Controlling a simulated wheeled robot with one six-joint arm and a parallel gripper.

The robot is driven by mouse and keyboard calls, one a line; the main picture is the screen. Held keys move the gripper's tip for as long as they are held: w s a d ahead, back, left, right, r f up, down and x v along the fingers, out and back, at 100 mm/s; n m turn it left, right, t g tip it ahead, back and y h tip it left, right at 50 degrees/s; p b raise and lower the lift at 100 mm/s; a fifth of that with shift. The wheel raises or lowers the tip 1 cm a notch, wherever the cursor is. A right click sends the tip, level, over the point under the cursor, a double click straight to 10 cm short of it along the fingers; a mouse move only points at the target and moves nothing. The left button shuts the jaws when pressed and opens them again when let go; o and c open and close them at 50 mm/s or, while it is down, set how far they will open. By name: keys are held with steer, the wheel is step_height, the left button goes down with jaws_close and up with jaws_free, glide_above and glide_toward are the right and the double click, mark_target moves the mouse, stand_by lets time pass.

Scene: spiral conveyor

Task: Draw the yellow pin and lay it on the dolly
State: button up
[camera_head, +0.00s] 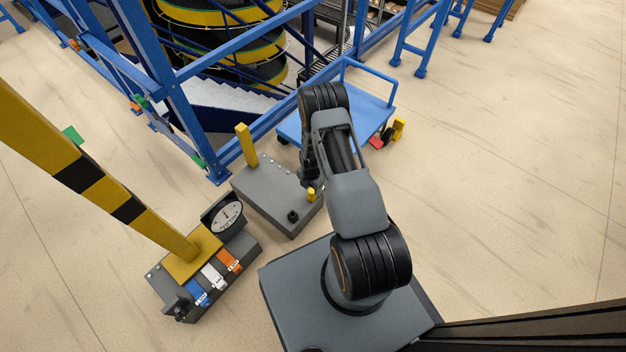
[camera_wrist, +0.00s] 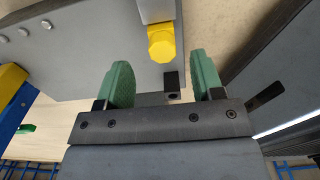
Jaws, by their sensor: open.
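The yellow pin (camera_head: 311,194) shows as a small yellow knob at the right side of a grey block (camera_head: 262,190). In the wrist view its faceted yellow head (camera_wrist: 162,44) sits at the end of a grey piece. My gripper (camera_wrist: 162,76) is open, with green finger pads apart and nothing between them. The pin's head appears near the fingertips, roughly centred in the gap; I cannot tell the exact depth. In the head view my gripper (camera_head: 309,178) is partly hidden by my arm, beside the pin. The blue dolly (camera_head: 372,112) stands behind my arm, its deck partly hidden.
A yellow post (camera_head: 246,146) rises from the block's far left corner. A striped yellow-black beam (camera_head: 95,180) and a dial gauge (camera_head: 227,216) stand on a grey base at left. Blue frame posts (camera_head: 195,120) and the spiral conveyor (camera_head: 240,40) stand behind. Floor at right is clear.

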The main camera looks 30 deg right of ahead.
mark_target(311, 190)
steer(key=shift+f+b, duration=0.7)
steer(key=shift+f, duration=1.45)
steer(key=shift+c, duration=0.4)
steer(key=c, duration=0.8)
steer(key=o, duration=0.9)
steer(key=shift+r, duration=0.15)
